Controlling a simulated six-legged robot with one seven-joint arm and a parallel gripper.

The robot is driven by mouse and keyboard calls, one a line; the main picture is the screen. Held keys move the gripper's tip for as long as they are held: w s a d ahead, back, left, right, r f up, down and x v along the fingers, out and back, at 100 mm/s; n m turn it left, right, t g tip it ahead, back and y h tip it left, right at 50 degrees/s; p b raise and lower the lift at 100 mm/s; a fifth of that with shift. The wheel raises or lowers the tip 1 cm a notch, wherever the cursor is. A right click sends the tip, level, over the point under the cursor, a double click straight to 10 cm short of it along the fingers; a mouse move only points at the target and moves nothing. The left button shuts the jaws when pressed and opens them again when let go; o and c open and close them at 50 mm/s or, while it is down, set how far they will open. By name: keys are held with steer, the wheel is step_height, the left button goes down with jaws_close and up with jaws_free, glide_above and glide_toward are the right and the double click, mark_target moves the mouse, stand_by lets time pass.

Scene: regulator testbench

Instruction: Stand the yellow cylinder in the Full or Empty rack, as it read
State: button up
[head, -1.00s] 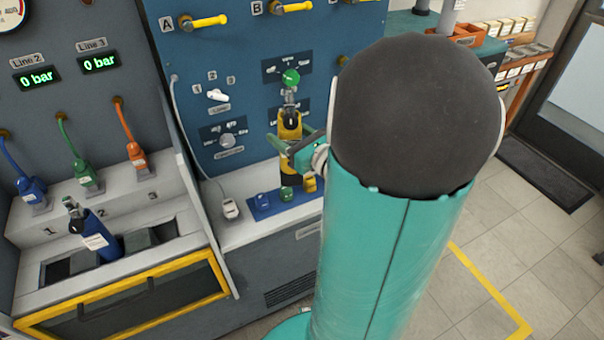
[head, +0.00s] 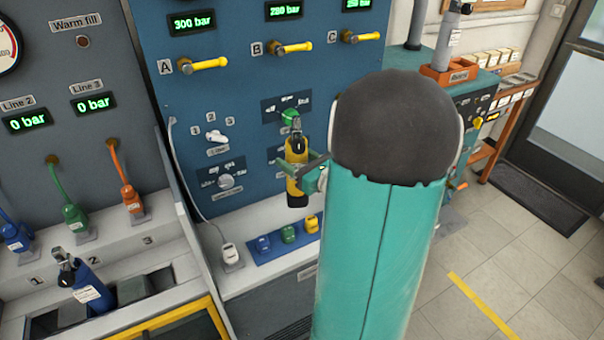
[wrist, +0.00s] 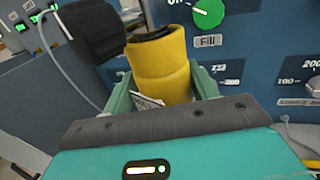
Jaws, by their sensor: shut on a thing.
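The yellow cylinder (head: 297,185) is upright in front of the blue test panel in the head view, its black valve and knob at the top. My gripper (head: 299,170) is shut on its body, one green finger on each side. In the wrist view the yellow cylinder (wrist: 162,70) stands between the fingers of my gripper (wrist: 162,90), with a white label low on its left side and a large black knob at upper left. The cylinder hangs above the bench strip, near the green fill knob (head: 290,117). I cannot make out a Full or Empty rack.
A blue strip (head: 270,250) with blue, green and yellow connectors lies on the ledge below. A blue cylinder (head: 93,290) leans in a bay at left. An orange tray (head: 450,75) sits on the teal bench at right. Open tiled floor (head: 500,255) lies right of my arm.

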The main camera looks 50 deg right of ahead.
steer(key=w+d+f, duration=0.3)
steer(key=d+f, duration=0.3)
steer(key=f, duration=0.3)
steer(key=shift+w+f, duration=0.3)
steer(key=shift+f, duration=0.1)
steer(key=shift+d, duration=0.1)
steer(key=o, duration=0.7)
steer(key=shift+f, duration=0.25)
steer(key=o, duration=0.5)
steer(key=shift+c, duration=0.2)
steer(key=shift+r, duration=0.1)
